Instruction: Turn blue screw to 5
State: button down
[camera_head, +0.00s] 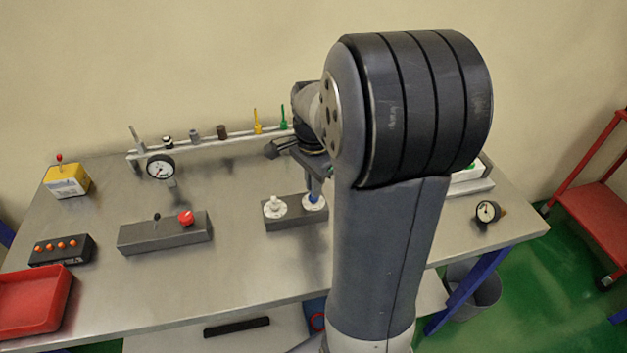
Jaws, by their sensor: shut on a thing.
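A grey block (295,221) on the table bears two white round dials. The left dial (274,207) has a white knob. The right dial (314,204) has the blue screw (314,197) at its middle. My gripper (313,186) points down onto the blue screw and is shut on it. The fingers hide most of the screw. The dial's numbers are too small to read, so I cannot tell the screw's setting. My arm covers the area to the right of the block.
A dark box (165,233) with a red knob and small lever stands left of the block. A gauge (160,167) and a rail (210,138) with several valves stand behind. Another gauge (488,212) lies at the right. Bare table surrounds the block's front.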

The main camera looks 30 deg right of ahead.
jog(key=shift+m, duration=0.4)
jog(key=c, duration=1.5)
grip_release()
notch_tip(320, 180, up, 11)
jog(key=shift+f, duration=0.1)
jog(key=shift+f, duration=0.1)
